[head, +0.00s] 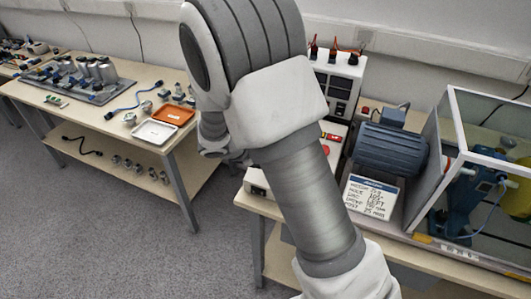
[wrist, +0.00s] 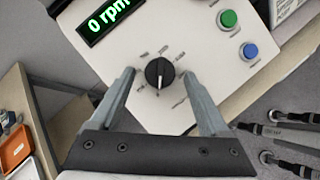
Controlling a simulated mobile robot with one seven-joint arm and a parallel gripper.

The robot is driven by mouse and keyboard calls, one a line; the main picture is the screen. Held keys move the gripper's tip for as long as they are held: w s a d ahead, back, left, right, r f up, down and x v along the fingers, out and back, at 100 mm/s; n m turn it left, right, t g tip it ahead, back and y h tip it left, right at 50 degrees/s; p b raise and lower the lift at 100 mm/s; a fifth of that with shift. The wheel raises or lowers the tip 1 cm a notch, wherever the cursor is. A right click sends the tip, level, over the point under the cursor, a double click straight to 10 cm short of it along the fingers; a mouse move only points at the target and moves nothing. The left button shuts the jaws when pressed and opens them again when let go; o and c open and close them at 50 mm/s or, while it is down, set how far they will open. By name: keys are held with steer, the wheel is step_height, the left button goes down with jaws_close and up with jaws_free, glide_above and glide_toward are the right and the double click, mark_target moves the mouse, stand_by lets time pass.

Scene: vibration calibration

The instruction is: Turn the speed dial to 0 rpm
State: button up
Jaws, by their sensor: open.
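The speed dial (wrist: 159,73) is a round black knob with a pale pointer line on a white control panel (wrist: 200,50), seen in the wrist view. Tick marks and small labels surround it, too small to read. A display (wrist: 107,17) above it shows "0 rpm" in green. My gripper (wrist: 158,85) is open, with one finger on each side of the dial and apart from it. In the head view my arm hides the dial and the gripper.
A green button (wrist: 228,18) and a blue button (wrist: 249,51) sit right of the dial. In the head view a blue motor (head: 390,150), a handwritten card (head: 371,196) and a clear-walled enclosure (head: 447,120) stand on the bench. An orange tray (head: 174,115) lies on the left table.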

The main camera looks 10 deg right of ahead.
steer(key=p+v, duration=0.2)
steer(key=v, duration=1.5)
steer(key=shift+r, duration=0.2)
steer(key=shift+s, duration=0.1)
steer(key=s+d+r+m+y, duration=0.2)
steer(key=s+d+r+m, duration=0.2)
steer(key=s+m, duration=0.2)
steer(key=s+d+r+m+y+p, duration=0.1)
steer(key=s+d+r+m+y, duration=0.2)
steer(key=s+m, duration=0.3)
steer(key=s+d+r+m+y, duration=0.3)
steer(key=s+d+r+m, duration=0.2)
steer(key=s+m, duration=0.2)
steer(key=shift+d+m+t, duration=0.3)
steer(key=shift+d, duration=0.05)
